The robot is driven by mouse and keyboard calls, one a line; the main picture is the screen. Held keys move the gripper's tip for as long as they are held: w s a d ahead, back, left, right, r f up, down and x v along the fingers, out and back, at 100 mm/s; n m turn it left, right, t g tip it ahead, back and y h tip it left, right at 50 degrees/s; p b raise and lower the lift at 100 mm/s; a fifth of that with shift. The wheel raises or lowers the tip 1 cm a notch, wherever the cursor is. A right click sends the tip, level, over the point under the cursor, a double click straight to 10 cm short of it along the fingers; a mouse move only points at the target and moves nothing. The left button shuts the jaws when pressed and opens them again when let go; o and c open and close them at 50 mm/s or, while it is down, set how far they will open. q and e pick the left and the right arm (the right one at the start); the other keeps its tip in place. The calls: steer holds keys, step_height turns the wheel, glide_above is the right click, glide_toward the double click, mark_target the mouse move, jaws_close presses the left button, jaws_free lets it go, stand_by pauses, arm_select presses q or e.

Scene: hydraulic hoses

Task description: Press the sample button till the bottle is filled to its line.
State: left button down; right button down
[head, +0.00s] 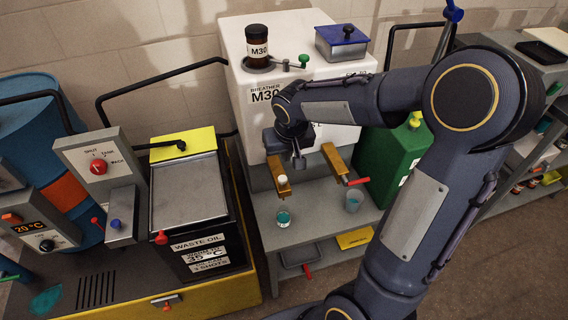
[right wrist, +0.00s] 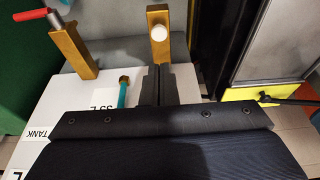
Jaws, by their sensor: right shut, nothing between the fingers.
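The sample button is a round white cap (head: 283,181) on the left brass block (head: 279,170) at the front of the white tank. In the right wrist view the white button (right wrist: 159,33) shows beyond my fingertips. A small bottle (head: 284,216) with teal contents stands on the grey shelf below that block; its fill line is too small to make out. My right gripper (head: 299,162) is shut and empty, just above and right of the button. In the right wrist view its closed fingers (right wrist: 158,84) look apart from the button. My left gripper is not in view.
A second brass tap (head: 334,160) with a red lever is to the right, above a grey cup (head: 353,199). A green container (head: 390,160) stands right of the shelf. The waste oil box (head: 190,205) is at the left. A brown M30 jar (head: 257,42) sits on top.

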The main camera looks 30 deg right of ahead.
mark_target(282, 177)
steer(key=shift+v, duration=1.2)
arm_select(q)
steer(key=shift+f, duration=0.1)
